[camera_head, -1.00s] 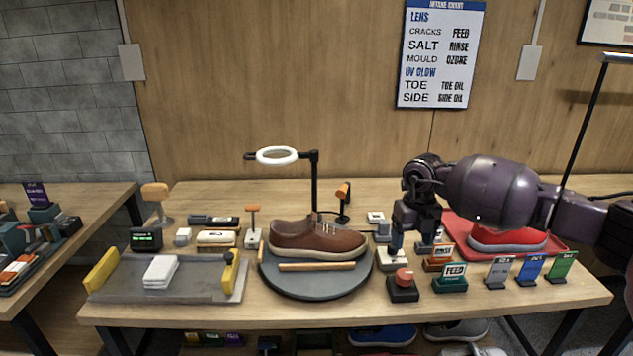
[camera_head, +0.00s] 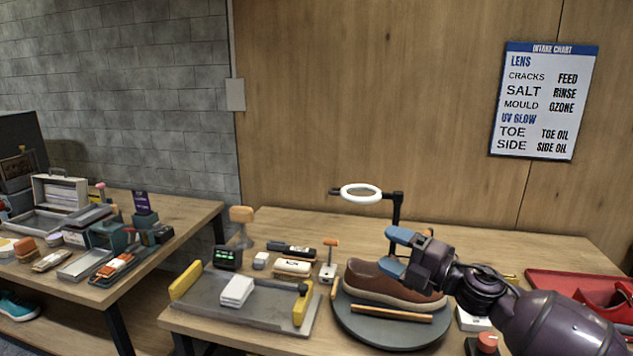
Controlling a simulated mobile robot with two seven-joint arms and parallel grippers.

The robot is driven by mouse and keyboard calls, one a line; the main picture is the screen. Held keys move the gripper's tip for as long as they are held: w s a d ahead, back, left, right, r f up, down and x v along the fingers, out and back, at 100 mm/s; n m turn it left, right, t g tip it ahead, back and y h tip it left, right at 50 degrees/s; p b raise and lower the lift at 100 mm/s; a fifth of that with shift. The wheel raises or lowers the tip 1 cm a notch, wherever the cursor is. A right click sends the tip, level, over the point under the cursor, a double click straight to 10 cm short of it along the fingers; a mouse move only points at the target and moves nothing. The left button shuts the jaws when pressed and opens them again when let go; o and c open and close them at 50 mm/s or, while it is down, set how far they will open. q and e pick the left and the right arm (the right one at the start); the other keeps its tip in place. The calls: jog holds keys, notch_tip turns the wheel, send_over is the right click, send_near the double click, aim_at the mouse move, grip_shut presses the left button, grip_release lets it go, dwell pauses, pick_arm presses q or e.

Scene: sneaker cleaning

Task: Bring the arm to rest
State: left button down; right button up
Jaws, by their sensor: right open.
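My right arm comes in from the lower right. Its gripper (camera_head: 396,253) points left, its two blue fingers spread apart with nothing seen between them. In this view the gripper overlaps the brown sneaker (camera_head: 372,283), hiding part of its top; I cannot tell whether they touch. My left gripper is not in view.
A ring lamp (camera_head: 361,194) stands over the turntable. Left of it are a grey tray (camera_head: 262,314) with a white cloth (camera_head: 237,290) and several small tools. A red tray (camera_head: 560,283) is at right. A second table with boxes stands at far left.

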jog(key=s+d+f+m+t+h, duration=0.1)
jog(key=s+d+f+m+h, duration=0.25)
jog(key=f+m, duration=0.35)
jog(key=s+d+f+m+t+h, duration=0.2)
jog(key=s+f+m+h, duration=0.2)
jog(key=f+m, duration=0.25)
jog(key=s+d+f+m+t+h, duration=0.1)
jog(key=s+d+f+m+h, duration=0.25)
jog(key=f+m, duration=0.4)
jog(key=s+d+f+m+g+h, duration=0.2)
jog(key=s+f, duration=0.5)
jog(key=s, duration=0.4)
jog(key=s+d+f+m+g+h, duration=0.2)
jog(key=s+f+m, duration=0.3)
jog(key=s, duration=0.6)
notch_tip(320, 180, down, 2)
jog(key=shift+h, duration=0.3)
